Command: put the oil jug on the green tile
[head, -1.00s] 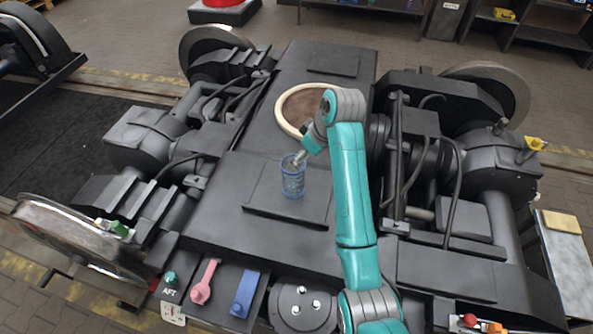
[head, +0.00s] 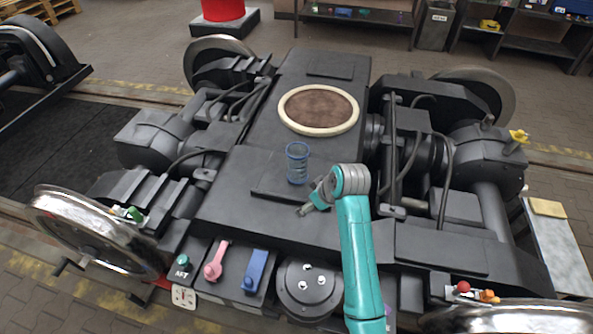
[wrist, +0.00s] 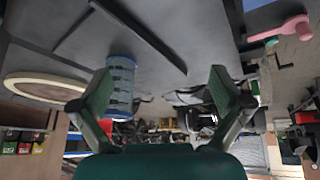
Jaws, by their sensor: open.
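A blue, see-through jug (head: 297,163) with marks on its side stands upright on a raised dark plate (head: 262,187) on the bogie's top. It is the only jug-like thing I make out. My gripper (head: 307,209) is in front of it and slightly right in the head view, apart from it and empty. In the wrist view my gripper (wrist: 163,90) has its two green-tipped fingers spread. The jug shows there too (wrist: 120,70), beyond the left finger, which hides a little of it. I cannot make out a green tile in either view.
A cream-rimmed round brown pad (head: 319,108) lies behind the jug. A pink tool (head: 215,262), a blue block (head: 254,270) and a green knob (head: 183,261) sit along the near edge. Pipes and motors flank the deck. The deck left of the jug is clear.

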